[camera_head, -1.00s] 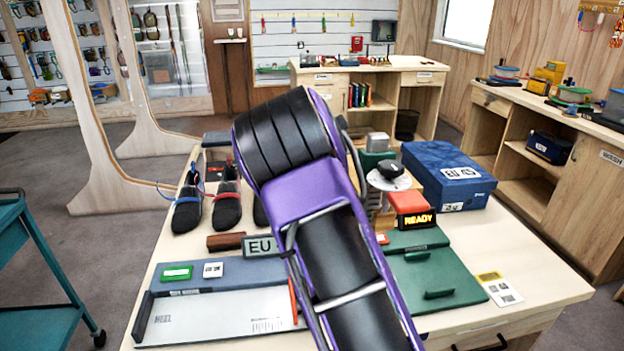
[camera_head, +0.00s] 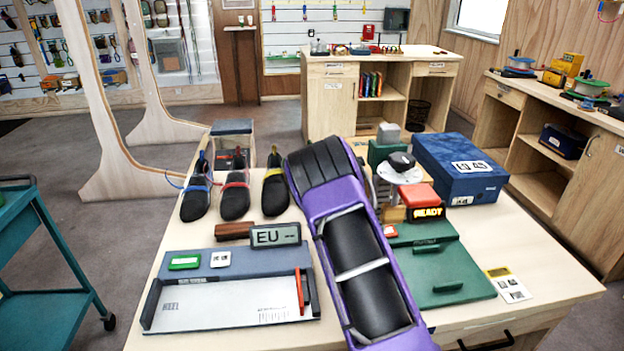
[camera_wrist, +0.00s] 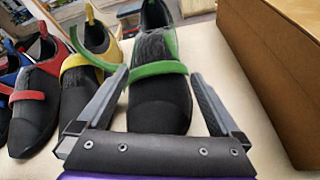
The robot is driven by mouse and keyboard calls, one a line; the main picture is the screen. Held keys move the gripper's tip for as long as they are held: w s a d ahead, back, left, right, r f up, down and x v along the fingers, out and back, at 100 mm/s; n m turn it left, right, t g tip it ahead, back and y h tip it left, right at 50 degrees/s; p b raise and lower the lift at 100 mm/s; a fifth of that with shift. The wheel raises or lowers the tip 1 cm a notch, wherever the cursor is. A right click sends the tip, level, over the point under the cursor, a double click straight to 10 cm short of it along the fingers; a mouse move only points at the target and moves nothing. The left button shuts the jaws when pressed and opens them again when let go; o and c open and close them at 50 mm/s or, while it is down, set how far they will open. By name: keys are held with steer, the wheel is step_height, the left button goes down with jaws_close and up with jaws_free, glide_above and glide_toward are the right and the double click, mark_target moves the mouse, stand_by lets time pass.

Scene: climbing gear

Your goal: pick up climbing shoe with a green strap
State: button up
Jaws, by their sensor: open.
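The black climbing shoe with a green strap (camera_wrist: 160,105) is in the middle of the wrist view, toe toward me. My gripper (camera_wrist: 158,76) is open, with one finger on each side of this shoe; I cannot tell whether either touches it. In the head view my purple arm hides the green-strap shoe and my gripper. To its left stand a yellow-strap shoe (camera_head: 275,190), a red-strap shoe (camera_head: 236,194) and a blue-strap shoe (camera_head: 196,197) in a row on the table (camera_head: 545,262).
A brown block or box (camera_wrist: 268,70) stands close right of the gripper in the wrist view. In the head view, a metal measuring plate (camera_head: 228,304), an EU display (camera_head: 275,235), a green board (camera_head: 440,270) and a blue box (camera_head: 458,170) share the table.

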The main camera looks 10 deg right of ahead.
steer(key=shift+r+x, duration=0.15)
steer(key=shift+x, duration=1.2)
steer(key=shift+r+x, duration=0.15)
steer(key=shift+x, duration=1.15)
steer(key=shift+w, duration=0.15)
steer(key=shift+c, duration=0.3)
steer(key=shift+r, duration=0.1)
steer(key=c, duration=1.2)
